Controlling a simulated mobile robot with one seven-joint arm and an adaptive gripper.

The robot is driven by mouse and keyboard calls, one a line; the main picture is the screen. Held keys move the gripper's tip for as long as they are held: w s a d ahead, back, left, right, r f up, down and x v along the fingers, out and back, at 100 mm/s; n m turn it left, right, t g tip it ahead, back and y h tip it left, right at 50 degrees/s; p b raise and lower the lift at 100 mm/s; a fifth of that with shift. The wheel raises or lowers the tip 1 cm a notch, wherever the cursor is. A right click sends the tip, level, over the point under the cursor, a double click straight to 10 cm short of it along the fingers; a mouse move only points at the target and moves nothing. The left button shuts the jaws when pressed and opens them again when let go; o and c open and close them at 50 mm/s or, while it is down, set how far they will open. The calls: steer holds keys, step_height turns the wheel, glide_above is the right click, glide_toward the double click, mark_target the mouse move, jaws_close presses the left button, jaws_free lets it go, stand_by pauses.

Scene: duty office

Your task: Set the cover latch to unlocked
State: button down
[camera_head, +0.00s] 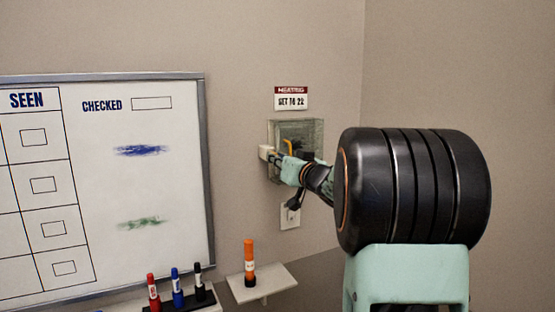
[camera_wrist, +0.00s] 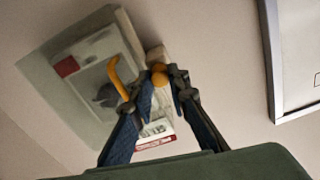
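A clear-fronted cover box (camera_head: 316,131) is mounted on the wall; it also shows tilted in the wrist view (camera_wrist: 45,82). A pale block (camera_head: 266,153) sits at the box's left edge and shows in the wrist view (camera_wrist: 156,53). An orange knob (camera_wrist: 159,75) is in front of that block, and I take it for part of the latch. A yellow-orange hooked piece (camera_wrist: 117,78) is at the cover. My gripper (camera_head: 281,160) is at the box's left edge. In the wrist view its fingertips (camera_wrist: 163,84) flank the knob. Whether they press on it is unclear.
A heating sign (camera_head: 291,99) is above the box. A wall socket (camera_head: 290,216) with a black plug is below. An orange marker (camera_head: 249,262) stands on a small shelf (camera_head: 270,284). A whiteboard (camera_head: 150,190) is on the left, with several pens below.

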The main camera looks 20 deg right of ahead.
steer(key=shift+n, duration=0.3)
steer(key=shift+n+b, duration=4.35)
steer(key=shift+n, duration=4.25)
steer(key=c, duration=2.1)
jaws_free()
steer(key=s, duration=1.2)
steer(key=shift+d, duration=0.2)
